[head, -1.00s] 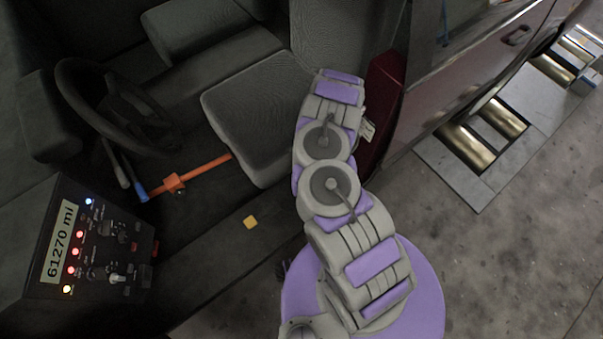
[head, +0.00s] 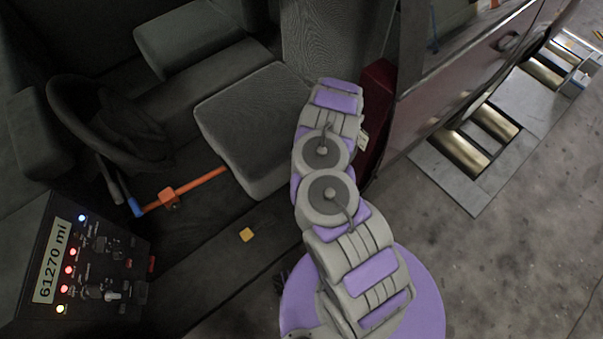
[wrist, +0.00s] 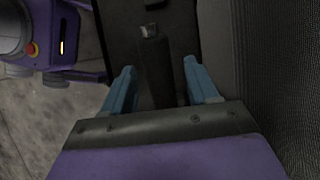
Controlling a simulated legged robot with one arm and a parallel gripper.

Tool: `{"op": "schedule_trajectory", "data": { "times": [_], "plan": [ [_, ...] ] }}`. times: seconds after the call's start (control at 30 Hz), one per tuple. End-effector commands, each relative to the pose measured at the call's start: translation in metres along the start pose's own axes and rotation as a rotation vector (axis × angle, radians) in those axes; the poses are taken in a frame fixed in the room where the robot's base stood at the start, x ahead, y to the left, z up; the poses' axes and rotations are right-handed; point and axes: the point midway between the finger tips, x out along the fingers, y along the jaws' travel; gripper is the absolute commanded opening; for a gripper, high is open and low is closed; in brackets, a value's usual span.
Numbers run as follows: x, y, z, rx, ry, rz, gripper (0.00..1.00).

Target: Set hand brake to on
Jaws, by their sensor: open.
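A dark lever with a pale metallic tip, which looks like the hand brake (wrist: 151,48), shows in the wrist view beside the seat. It extends from between my fingers towards the top of the picture. My gripper (wrist: 160,66) is open, with one light blue finger on each side of the lever. I see no clear contact between the fingers and the lever. The lever's lower end is hidden behind the gripper's body. In the head view, my arm hides the gripper, and I cannot make out this lever there.
The grey seat (head: 250,115) borders the gripper's right side in the wrist view. The head view also shows the steering wheel (head: 82,148), an orange bar (head: 200,180) with a blue end, and a control box (head: 55,262). The open car door (head: 455,95) stands to the right.

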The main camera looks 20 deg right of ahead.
Motion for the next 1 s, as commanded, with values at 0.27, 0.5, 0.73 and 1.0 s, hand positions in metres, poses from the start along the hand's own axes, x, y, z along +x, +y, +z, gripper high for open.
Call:
{"op": "schedule_trajectory", "data": {
  "times": [0.27,0.5,0.73,1.0],
  "plan": [
    [-0.02,-0.001,0.01,0.0,-0.002,-0.001,0.59],
    [-0.03,0.022,0.027,0.004,-0.007,0.001,0.59],
    [-0.027,0.056,0.042,0.003,-0.005,0.001,0.59],
    [-0.021,0.1,0.063,0.004,-0.006,0.001,0.59]
  ]
}}
